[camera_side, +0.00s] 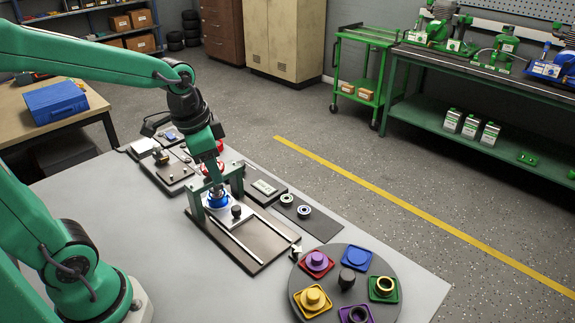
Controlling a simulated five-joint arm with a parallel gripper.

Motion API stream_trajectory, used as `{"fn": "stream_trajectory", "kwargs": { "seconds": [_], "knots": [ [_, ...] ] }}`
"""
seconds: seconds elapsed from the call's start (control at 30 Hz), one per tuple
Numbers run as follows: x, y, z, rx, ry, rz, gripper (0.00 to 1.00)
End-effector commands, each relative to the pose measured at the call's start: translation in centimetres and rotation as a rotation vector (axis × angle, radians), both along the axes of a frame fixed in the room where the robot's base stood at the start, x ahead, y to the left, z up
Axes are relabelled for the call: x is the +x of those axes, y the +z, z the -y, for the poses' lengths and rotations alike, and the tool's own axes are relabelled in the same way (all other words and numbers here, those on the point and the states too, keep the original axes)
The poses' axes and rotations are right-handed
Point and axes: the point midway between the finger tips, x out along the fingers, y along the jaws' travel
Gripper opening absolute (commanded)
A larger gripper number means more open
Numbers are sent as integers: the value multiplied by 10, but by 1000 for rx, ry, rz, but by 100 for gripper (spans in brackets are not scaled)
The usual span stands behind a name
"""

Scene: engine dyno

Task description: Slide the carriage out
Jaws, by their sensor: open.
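The carriage (237,222) is a small silver plate with a dark round knob (236,210) on top. It sits on two pale rails on a dark slide base (262,243), at the end under a green frame (238,177). A blue round part (218,199) sits on or beside the carriage's rear, below the frame; I cannot tell its exact seat. My gripper (212,178) points down at the frame, above and behind the knob, with its jaws open. The fingertips are small and partly hidden by the frame, so contact is unclear.
A round turntable (335,311) with several coloured parts stands at the front right. Black trays with small parts lie behind and right of the slide. The rails in front of the carriage are clear. The grey table (130,225) is bare at left.

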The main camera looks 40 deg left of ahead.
Motion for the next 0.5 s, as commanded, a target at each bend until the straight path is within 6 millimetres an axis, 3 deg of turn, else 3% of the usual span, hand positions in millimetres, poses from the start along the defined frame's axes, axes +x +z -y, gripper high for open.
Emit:
{"fn": "stream_trajectory", "kwargs": {
  "seconds": [0.5],
  "knots": [
    [49, -69, -18, 30, -301, -196, 45]
  ]
}}
